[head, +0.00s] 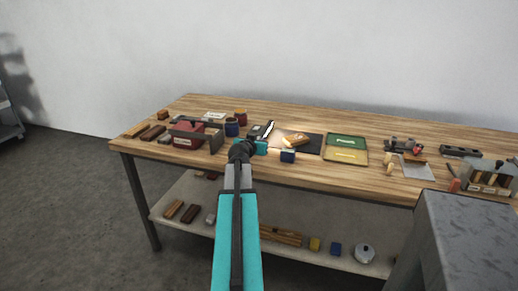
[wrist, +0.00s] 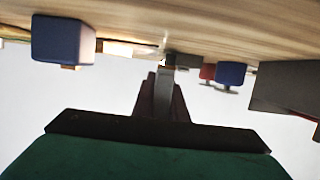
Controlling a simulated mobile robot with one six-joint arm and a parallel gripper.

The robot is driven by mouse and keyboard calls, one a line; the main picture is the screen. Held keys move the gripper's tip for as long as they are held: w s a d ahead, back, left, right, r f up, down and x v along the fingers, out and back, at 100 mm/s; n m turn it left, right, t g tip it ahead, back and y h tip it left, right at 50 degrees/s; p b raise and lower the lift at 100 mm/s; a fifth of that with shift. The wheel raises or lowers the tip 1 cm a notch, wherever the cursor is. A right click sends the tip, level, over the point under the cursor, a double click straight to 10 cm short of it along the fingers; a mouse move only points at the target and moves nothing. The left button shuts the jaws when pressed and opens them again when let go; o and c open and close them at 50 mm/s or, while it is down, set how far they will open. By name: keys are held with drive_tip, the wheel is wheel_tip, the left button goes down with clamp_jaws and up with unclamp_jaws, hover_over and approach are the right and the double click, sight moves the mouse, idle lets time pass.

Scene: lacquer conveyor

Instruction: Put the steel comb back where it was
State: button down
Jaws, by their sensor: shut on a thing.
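My gripper (wrist: 164,88) is low over the workbench, and its dark fingers are shut on a narrow grey metal piece (wrist: 163,94), which looks like the steel comb. Its teeth cannot be made out in the wrist view. In the head view my gripper (head: 262,147) is at the middle of the bench, partly hidden by my arm. A dark piece with a bright, jagged edge (head: 268,130) shows just beyond it; I cannot tell whether this is the held piece. No empty place for the comb can be made out.
A dark blue block (head: 288,156) stands close to the right of my gripper; it also shows in the wrist view (wrist: 63,40). A red box (head: 187,135) and several small jars stand left. A black sheet (head: 312,145) and a green-and-yellow tray (head: 347,156) lie right.

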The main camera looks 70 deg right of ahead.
drive_tip(key=shift+d, duration=0.15)
drive_tip(key=shift+f, duration=1.75)
drive_tip(key=shift+f, duration=0.15)
drive_tip(key=c, duration=1.8)
unclamp_jaws()
drive_tip(key=shift+o, duration=0.2)
drive_tip(key=shift+r, duration=0.25)
drive_tip(key=shift+a, duration=0.3)
drive_tip(key=b+v, duration=0.1)
drive_tip(key=v, duration=0.7)
drive_tip(key=shift+s+a, duration=0.1)
drive_tip(key=shift+a, duration=0.15)
drive_tip(key=shift+b, duration=0.7)
